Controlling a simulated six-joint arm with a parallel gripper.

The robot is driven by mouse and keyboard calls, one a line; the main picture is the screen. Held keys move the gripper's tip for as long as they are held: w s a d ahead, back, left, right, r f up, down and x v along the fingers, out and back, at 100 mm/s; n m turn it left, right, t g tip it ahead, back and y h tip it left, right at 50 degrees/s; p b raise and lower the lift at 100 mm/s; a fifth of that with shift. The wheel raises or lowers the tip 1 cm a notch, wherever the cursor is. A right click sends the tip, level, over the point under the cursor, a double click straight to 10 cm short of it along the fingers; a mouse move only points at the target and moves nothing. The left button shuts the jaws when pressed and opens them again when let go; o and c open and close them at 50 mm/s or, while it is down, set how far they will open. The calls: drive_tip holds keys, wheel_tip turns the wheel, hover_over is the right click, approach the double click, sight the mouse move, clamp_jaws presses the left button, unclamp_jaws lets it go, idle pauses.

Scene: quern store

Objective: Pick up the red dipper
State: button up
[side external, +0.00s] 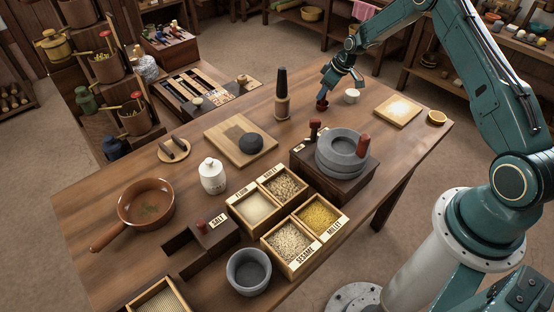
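A small dark red piece (322,103), which may be the red dipper, is at the far side of the table, directly below my gripper (326,94). My gripper points down at it from the arm's end. The fingertips and the red piece overlap in this view. I cannot tell whether the fingers touch it or are closed around it. The red piece looks small, and its full shape is hard to make out.
A small white cup (352,96) stands close right of my gripper. A dark bottle-shaped tool (282,92) stands to its left. The grey quern (342,160) with a red handle (363,145) is nearer the camera.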

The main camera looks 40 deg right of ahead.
clamp_jaws()
drive_tip(key=shift+r, duration=0.1)
wheel_tip(320, 180, up, 20)
idle(0.7)
idle(0.5)
